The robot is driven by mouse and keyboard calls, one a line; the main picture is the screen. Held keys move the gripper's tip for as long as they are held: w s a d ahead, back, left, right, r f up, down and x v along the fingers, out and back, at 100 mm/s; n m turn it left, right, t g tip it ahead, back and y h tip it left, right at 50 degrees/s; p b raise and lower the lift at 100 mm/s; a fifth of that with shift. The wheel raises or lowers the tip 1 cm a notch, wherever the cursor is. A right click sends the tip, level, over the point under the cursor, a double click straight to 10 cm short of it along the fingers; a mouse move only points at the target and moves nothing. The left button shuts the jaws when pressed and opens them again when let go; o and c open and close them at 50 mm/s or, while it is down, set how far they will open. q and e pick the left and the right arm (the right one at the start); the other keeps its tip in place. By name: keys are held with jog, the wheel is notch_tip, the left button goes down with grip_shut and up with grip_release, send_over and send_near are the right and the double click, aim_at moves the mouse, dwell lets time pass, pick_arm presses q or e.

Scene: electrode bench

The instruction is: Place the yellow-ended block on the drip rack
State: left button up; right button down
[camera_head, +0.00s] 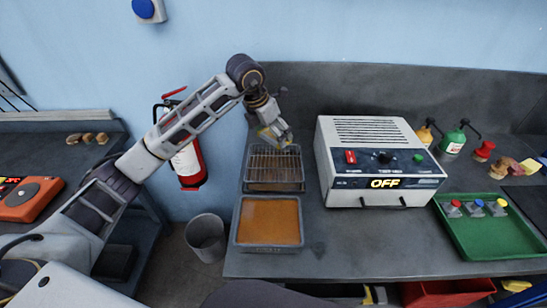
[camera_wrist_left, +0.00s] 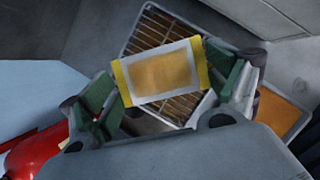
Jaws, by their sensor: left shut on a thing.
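The yellow-ended block (camera_wrist_left: 161,73) shows in the left wrist view as a flat piece with an orange-brown middle, a pale border and yellow ends. My left gripper (camera_wrist_left: 163,80) is shut on it, with green finger pads at its two ends. In the head view my left gripper (camera_head: 272,130) is above the far part of the drip rack (camera_head: 287,182), a wire grid in a grey tray. The rack's grid also shows behind the block in the left wrist view (camera_wrist_left: 150,28). I cannot tell the gap between block and rack. My right gripper is not in view.
A tray of orange-brown liquid (camera_head: 269,222) stands just in front of the rack. A power unit (camera_head: 375,160) reading OFF stands to the right. A bin (camera_head: 206,238) and fire extinguisher (camera_head: 187,160) are left of the bench.

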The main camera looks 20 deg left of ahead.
aim_at(270, 137)
pick_arm(q)
notch_tip(270, 137, down, 4)
jog(key=shift+r, duration=0.2)
jog(key=shift+f, duration=1.15)
notch_tip(270, 137, down, 2)
jog(key=shift+f+p, duration=0.1)
jog(key=shift+p, duration=0.25)
jog(key=shift+f, duration=0.55)
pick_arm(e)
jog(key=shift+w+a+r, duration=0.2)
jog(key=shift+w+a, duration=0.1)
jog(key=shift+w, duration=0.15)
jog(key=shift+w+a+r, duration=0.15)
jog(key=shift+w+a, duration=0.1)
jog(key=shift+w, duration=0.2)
